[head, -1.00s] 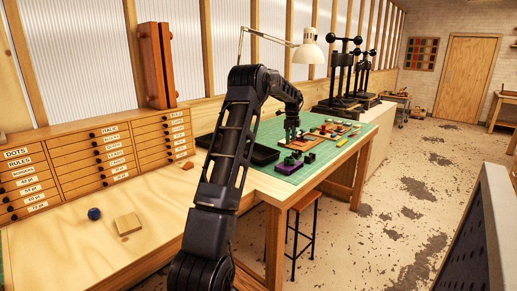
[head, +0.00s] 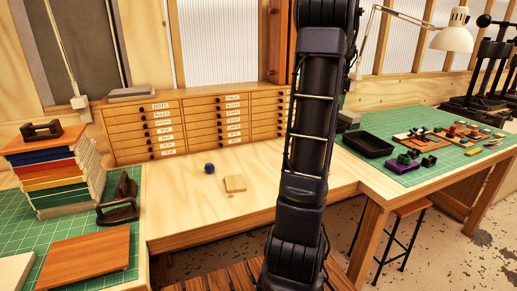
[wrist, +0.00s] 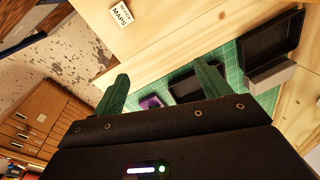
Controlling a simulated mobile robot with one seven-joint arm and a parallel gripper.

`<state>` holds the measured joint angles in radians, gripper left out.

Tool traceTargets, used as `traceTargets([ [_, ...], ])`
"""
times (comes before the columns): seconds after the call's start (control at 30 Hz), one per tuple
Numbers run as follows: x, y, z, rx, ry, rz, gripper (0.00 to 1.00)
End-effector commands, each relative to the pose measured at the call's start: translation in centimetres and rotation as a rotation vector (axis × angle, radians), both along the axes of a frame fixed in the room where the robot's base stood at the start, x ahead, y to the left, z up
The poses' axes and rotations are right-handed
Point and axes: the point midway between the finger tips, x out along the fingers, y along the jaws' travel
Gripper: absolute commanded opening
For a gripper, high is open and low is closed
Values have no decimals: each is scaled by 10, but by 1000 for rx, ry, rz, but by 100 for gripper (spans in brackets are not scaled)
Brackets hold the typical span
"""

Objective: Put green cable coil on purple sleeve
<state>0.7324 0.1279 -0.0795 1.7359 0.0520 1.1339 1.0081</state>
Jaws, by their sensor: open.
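The purple sleeve (head: 403,167) lies on the green cutting mat of the right-hand bench, small and partly covered by dark pieces. A purple patch also shows between and beyond my fingers in the wrist view (wrist: 150,102). I cannot make out a green cable coil for certain in either view; it is too small or hidden. My gripper (wrist: 162,70) is open, with two green fingers spread apart and nothing between them. In the head view my arm rises through the middle and its gripper end is not visible.
A black tray (head: 368,144) lies left of the purple piece. Small tools and parts crowd the mat (head: 390,181). A blue knob-like object (head: 209,168) and a wooden block (head: 235,184) sit on the wooden bench (head: 190,220). A lamp (head: 452,37) stands behind.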

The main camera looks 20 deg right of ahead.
Motion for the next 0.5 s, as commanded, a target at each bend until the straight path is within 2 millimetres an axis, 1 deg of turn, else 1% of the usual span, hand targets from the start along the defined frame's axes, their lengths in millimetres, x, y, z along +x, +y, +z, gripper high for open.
traceTargets([
  [0.03,2,30,8,-14,-8,76,76],
  [0.07,3,45,11,-21,-11,121,76],
  [0.1,3,66,14,-31,-15,180,76],
  [0.17,1,96,19,-46,-20,269,76],
  [0.2,-1,116,22,-57,-23,329,76],
  [0.27,-5,145,24,-74,-28,417,76],
  [0.3,-9,164,26,-85,-33,476,76],
  [0.37,-16,191,27,-103,-38,565,76],
  [0.4,-22,209,27,-114,-41,625,76],
  [0.47,-31,236,28,-134,-47,713,76],
  [0.5,-37,252,27,-147,-52,772,76],
])
